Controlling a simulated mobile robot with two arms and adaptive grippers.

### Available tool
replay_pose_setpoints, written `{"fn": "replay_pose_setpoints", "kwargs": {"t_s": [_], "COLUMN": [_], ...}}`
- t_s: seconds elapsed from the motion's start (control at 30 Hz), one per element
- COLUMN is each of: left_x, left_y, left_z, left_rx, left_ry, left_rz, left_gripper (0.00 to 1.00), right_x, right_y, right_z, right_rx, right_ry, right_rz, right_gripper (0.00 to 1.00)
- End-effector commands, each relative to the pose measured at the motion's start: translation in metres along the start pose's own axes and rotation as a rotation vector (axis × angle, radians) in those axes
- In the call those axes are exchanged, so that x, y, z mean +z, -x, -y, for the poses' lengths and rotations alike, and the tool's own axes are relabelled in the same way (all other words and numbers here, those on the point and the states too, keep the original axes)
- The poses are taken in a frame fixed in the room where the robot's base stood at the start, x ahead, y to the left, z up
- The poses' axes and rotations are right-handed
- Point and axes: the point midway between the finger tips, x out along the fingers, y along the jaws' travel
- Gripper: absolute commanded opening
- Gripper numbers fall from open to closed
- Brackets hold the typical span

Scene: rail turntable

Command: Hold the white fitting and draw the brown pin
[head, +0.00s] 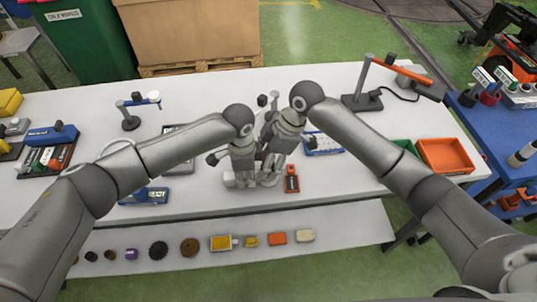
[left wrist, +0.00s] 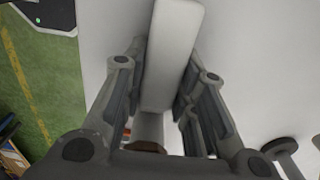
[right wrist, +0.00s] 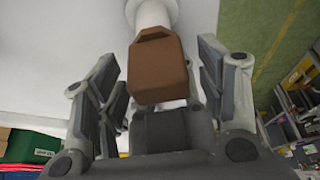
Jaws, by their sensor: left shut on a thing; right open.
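The white fitting (left wrist: 172,55) is a long pale block with a round neck. My left gripper (left wrist: 165,75) is shut on it, one finger along each side. The brown pin (right wrist: 157,68) has a blocky head at the end of the white neck (right wrist: 152,14). My right gripper (right wrist: 160,90) is open, with the pin's head between its spread fingers and a gap on each side. The pin's brown edge also shows low in the left wrist view (left wrist: 148,148). In the head view both grippers are side by side over the table, largely hiding fitting and pin.
The white table (head: 340,195) carries an orange-and-black device (head: 291,181) close to the grippers, a lamp-like stand (head: 363,98), and an orange bin (head: 445,155) at right. A lower shelf (head: 345,225) holds several small parts. The table's front right is clear.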

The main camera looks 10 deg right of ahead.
Motion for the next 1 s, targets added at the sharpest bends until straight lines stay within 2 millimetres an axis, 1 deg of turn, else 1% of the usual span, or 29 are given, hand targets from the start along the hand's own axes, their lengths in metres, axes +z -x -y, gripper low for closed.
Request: {"fn": "replay_pose_setpoints", "kwargs": {"t_s": [0.13,0.17,0.57,0.6,0.9,1.0], "left_x": [-0.0006,-0.0006,-0.0007,-0.0007,-0.0007,-0.0006], "left_y": [0.0009,0.0009,0.0009,0.0009,0.0010,0.0009], "left_z": [0.0004,0.0004,0.0003,0.0003,0.0003,0.0002], "left_rx": [-0.001,-0.001,-0.001,-0.001,-0.001,-0.001], "left_ry": [0.000,0.000,-0.001,-0.001,-0.001,-0.001], "left_rz": [-0.002,-0.002,-0.002,-0.002,-0.002,-0.002], "left_gripper": [0.00,0.00,0.00,0.00,0.00,0.00], "right_x": [0.0001,0.0001,0.0003,0.0003,-0.0005,-0.0005], "right_y": [0.0000,0.0001,0.0004,0.0005,0.0014,0.0016], "right_z": [0.0001,0.0001,0.0000,0.0000,-0.0006,-0.0006], "right_rx": [0.000,0.000,0.000,0.000,0.002,0.002], "right_ry": [0.000,0.000,-0.001,-0.001,0.000,0.000], "right_rz": [0.000,0.000,0.001,0.001,-0.001,-0.001], "right_gripper": [0.64,0.63,0.12,0.38,0.00,0.00]}}
